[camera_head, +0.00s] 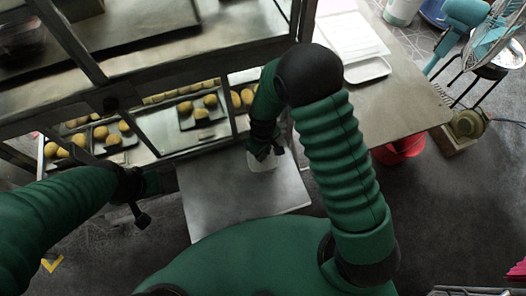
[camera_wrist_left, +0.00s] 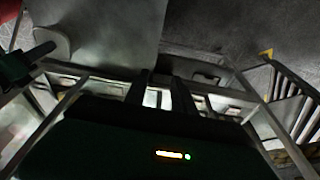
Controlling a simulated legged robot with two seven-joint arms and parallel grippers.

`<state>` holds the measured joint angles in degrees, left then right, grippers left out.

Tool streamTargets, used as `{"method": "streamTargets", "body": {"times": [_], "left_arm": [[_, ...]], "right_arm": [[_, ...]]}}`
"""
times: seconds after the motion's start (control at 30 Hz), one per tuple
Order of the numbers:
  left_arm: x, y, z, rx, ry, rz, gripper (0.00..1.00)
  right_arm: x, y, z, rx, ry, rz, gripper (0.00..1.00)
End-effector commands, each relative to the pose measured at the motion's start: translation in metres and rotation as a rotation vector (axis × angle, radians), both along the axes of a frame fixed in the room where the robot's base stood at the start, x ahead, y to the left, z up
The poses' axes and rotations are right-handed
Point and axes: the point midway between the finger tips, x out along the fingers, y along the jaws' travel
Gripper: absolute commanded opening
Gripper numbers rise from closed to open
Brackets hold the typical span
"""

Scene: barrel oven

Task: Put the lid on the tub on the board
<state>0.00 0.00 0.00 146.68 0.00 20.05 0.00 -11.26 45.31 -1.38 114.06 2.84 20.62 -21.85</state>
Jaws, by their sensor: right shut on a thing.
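A grey board (camera_head: 240,205) lies in front of the oven; it also shows in the left wrist view (camera_wrist_left: 115,30). A small white piece (camera_head: 262,163) shows at the board's far right edge, under my right gripper (camera_head: 265,150). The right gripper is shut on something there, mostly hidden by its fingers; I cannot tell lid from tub. A pale rounded shape (camera_wrist_left: 52,42) shows beside the right gripper's dark end in the left wrist view. My left gripper (camera_wrist_left: 161,90) is empty, its two fingers apart, left of the board near the oven front.
The oven's metal frame and shelves with trays of buns (camera_head: 203,110) stand along the far side. A table (camera_head: 400,100) with a white tray (camera_head: 367,70) is at the right, with a red bucket (camera_head: 400,150) under its edge. The board's near part is clear.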

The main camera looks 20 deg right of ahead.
Motion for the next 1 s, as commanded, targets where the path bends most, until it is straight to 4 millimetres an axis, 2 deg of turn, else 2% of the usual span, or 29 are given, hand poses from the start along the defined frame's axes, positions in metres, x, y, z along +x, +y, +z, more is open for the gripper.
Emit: {"method": "streamTargets", "body": {"times": [0.13,0.17,0.33,0.57,0.73,1.0], "left_arm": [[0.0,0.0,-0.0001,0.0,0.0,0.0,0.31],[0.0,0.0,-0.0001,0.0,0.0,0.0,0.31],[0.0,0.0,-0.0001,0.0,0.0,0.0,0.31],[0.0,0.0,-0.0001,0.0,0.0,0.0,0.31],[0.0,0.0,-0.0001,0.0,0.0,0.0,0.31],[0.0,0.0,0.0,0.0,0.0,0.0,0.31]], "right_arm": [[0.0,0.0001,0.0,0.0,0.0,0.0,0.0],[0.0,0.0001,0.0,0.0,0.0,0.0,0.27],[0.0,0.0,0.0,0.0,0.0,0.001,0.49],[0.0,0.0001,-0.0001,0.0,0.0,0.001,0.51],[0.0,0.0001,-0.0001,0.0,0.0,0.001,0.72],[0.0,0.0001,0.0001,0.0,0.0,0.001,0.73]]}}
